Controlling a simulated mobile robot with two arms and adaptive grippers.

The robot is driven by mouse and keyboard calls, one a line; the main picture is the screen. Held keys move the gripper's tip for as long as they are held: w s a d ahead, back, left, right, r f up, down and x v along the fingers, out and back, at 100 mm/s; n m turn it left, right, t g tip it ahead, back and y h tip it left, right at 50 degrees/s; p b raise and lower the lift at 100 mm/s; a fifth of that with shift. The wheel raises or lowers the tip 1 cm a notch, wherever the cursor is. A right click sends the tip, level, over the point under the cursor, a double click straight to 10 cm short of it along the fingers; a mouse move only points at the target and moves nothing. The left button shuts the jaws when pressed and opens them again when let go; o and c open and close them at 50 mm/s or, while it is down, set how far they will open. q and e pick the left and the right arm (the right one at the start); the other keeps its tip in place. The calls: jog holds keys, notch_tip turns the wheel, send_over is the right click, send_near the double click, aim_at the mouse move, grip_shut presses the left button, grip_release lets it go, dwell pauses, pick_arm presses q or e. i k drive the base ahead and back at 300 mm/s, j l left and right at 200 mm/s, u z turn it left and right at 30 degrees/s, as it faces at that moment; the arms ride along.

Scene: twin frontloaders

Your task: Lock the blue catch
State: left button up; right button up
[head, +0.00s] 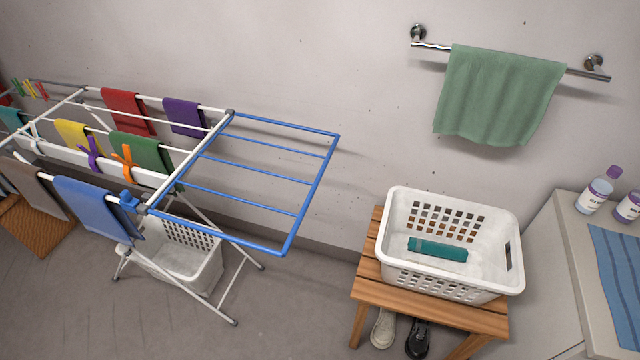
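A small blue catch (129,202) sits on the front rail of the white drying rack (175,178), close to the corner where the blue wing (318,192) joins. It is small in the head view, and I cannot tell whether it is locked or unlocked. The blue wing stands out to the right from the rack, roughly level with its top. A purple clip (91,154) and an orange clip (126,165) hang on a white bar further in. Neither of my grippers is in view.
Towels hang on the rack, including a blue towel (92,206) beside the catch. A white basket (178,262) stands under it. A wooden stool (374,290) holds another white basket (398,262) with a teal cloth. Floor between rack and stool is clear.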

aim_at(127, 203)
jog(key=u, duration=1.25)
jog(key=j, duration=1)
jog(key=k+u, duration=0.05)
